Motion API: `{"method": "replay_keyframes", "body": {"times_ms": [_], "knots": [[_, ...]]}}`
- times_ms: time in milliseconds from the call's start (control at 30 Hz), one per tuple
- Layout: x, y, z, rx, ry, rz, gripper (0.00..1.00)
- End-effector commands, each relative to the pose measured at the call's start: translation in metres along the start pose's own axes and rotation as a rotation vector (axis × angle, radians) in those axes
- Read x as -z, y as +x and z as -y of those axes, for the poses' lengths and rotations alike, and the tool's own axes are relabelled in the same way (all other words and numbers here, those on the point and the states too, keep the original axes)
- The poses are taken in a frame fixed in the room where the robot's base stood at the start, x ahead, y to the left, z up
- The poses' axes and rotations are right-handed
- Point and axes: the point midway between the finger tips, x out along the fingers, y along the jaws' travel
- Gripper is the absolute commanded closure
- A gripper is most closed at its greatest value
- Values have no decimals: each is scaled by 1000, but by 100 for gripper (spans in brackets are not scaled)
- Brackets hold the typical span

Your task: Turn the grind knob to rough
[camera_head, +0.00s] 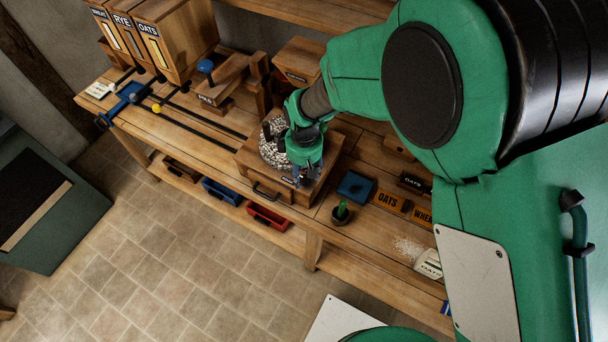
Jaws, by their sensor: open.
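A wooden mill (239,156) with a pale round millstone (270,154) on top stands on the workbench. My arm reaches in from the right. My gripper (299,181) is open and points down at the mill's front right part, to the right of the stone. A small dark label (287,180) shows beside the fingertips, too small to read. I cannot make out the grind knob; my gripper and wrist cover that part of the mill. Whether the fingers touch anything cannot be told.
Grain bins (166,46) stand at the back left.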

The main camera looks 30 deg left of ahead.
Motion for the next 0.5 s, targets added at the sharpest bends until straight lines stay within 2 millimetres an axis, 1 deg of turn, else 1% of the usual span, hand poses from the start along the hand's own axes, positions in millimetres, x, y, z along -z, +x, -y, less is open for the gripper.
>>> {"method": "replay_keyframes", "body": {"times_ms": [167, 500], "knots": [[0, -24, 0, -2, 0, -2, 53], [0, -80, 0, -2, 0, -3, 53]]}}
